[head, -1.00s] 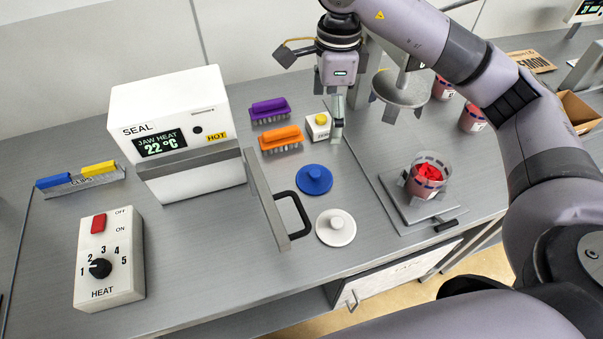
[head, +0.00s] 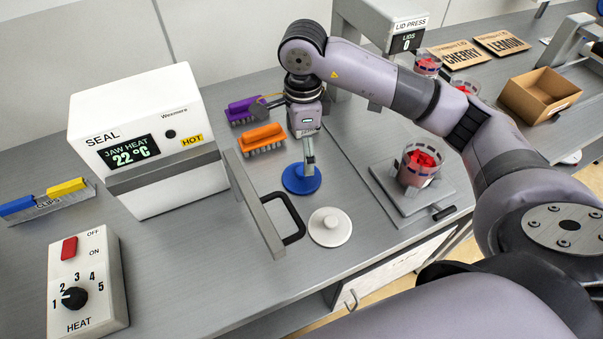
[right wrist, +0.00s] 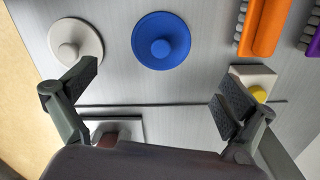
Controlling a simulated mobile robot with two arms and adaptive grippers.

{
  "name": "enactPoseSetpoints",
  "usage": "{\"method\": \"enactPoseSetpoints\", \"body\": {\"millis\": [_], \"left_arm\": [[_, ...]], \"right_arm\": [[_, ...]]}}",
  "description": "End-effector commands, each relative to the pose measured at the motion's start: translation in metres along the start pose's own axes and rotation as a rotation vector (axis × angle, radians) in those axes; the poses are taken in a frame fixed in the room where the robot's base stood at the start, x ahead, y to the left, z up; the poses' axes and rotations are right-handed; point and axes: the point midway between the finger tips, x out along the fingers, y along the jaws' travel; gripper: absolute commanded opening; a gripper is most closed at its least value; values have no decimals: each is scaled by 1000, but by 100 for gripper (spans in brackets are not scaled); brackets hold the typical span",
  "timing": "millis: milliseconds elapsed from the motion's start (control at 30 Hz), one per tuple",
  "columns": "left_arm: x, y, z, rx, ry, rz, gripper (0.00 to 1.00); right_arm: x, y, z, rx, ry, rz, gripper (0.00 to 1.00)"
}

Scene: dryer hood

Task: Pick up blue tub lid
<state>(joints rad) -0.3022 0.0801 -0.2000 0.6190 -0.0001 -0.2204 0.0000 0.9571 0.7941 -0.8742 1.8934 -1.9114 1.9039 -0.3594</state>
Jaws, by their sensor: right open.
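The blue tub lid (head: 301,180) is a round blue disc lying flat on the grey bench, with a round knob in its middle. In the right wrist view the blue lid (right wrist: 161,40) shows whole, ahead of and between the fingers. My right gripper (head: 309,163) is over the lid in the head view and hides part of its knob. In the right wrist view the right gripper (right wrist: 155,88) is open and empty, its fingers wide apart. My left gripper is not in view.
A white lid (head: 330,227) lies close by on the bench. An orange brush (head: 261,139) and a purple brush (head: 245,109) lie behind. A tub with red contents (head: 420,162) stands on a plate to the right.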

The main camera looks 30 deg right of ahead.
Motion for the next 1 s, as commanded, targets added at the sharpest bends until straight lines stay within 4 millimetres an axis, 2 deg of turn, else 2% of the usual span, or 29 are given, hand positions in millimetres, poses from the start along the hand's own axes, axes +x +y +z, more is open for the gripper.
{"method": "enactPoseSetpoints", "body": {"millis": [133,367,533,700,1000], "left_arm": [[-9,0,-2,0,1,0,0],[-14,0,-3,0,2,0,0],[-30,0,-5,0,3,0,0],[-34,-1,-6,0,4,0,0],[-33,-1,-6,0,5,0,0]], "right_arm": [[23,1,0,1,1,3,100],[39,0,0,1,1,2,100],[62,0,2,2,2,5,100],[84,-1,2,0,0,2,100],[88,-1,2,0,0,-1,98]]}}
